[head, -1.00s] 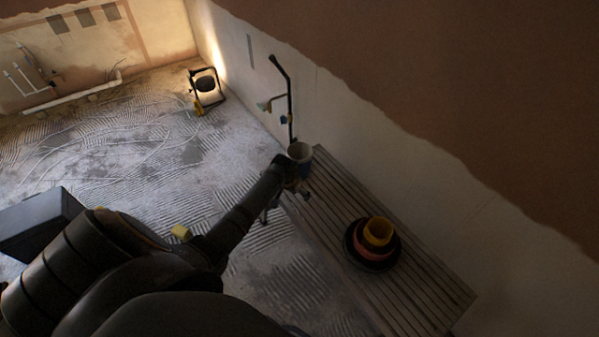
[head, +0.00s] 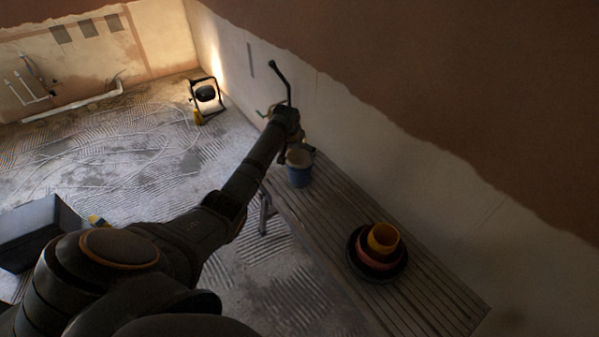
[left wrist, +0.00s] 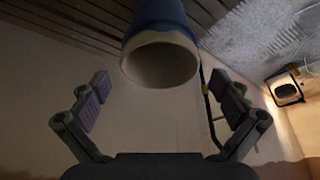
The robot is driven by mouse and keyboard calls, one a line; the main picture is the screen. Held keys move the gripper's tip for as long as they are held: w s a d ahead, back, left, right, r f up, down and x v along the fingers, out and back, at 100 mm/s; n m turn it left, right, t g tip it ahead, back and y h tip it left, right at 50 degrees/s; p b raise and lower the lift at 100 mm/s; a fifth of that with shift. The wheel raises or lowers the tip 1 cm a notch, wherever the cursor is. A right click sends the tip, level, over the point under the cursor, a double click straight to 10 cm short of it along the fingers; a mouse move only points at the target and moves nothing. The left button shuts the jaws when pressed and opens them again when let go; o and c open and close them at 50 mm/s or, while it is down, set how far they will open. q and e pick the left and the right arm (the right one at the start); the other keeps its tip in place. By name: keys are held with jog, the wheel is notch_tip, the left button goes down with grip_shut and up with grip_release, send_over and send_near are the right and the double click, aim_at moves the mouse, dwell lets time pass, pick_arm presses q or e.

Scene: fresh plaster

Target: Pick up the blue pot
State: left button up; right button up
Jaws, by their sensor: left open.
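The blue pot (head: 300,174) stands upright at the far end of the slatted bench (head: 400,288). In the left wrist view, the pot (left wrist: 160,17) comes down from the top edge, its round open mouth facing the camera. My left gripper (head: 289,150) is open and empty, just beyond and above the pot in the head view. In the left wrist view, its spread fingers (left wrist: 163,98) lie left and right of the pot's mouth, which is slightly above the line between the fingertips. I see no contact with the pot. My right gripper is in neither view.
Yellow, red and black pots (head: 381,240) are nested on the bench's nearer part. The plastered wall (head: 420,180) runs close along the bench. A lit work lamp (head: 205,97) stands on the floor, and a dark box (head: 38,228) is at left.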

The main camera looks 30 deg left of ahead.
aim_at(299, 156)
pick_arm(q)
jog(key=b+x, duration=0.1)
jog(key=x, duration=0.1)
jog(key=w+b+x, duration=0.1)
jog(key=x, duration=0.2)
jog(key=shift+r, duration=0.1)
jog(key=shift+s+r, duration=0.1)
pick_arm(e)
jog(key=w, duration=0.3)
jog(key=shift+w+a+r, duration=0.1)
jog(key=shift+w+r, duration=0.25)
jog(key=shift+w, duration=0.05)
pick_arm(q)
jog(key=c, duration=1.3)
jog(key=shift+r, duration=0.1)
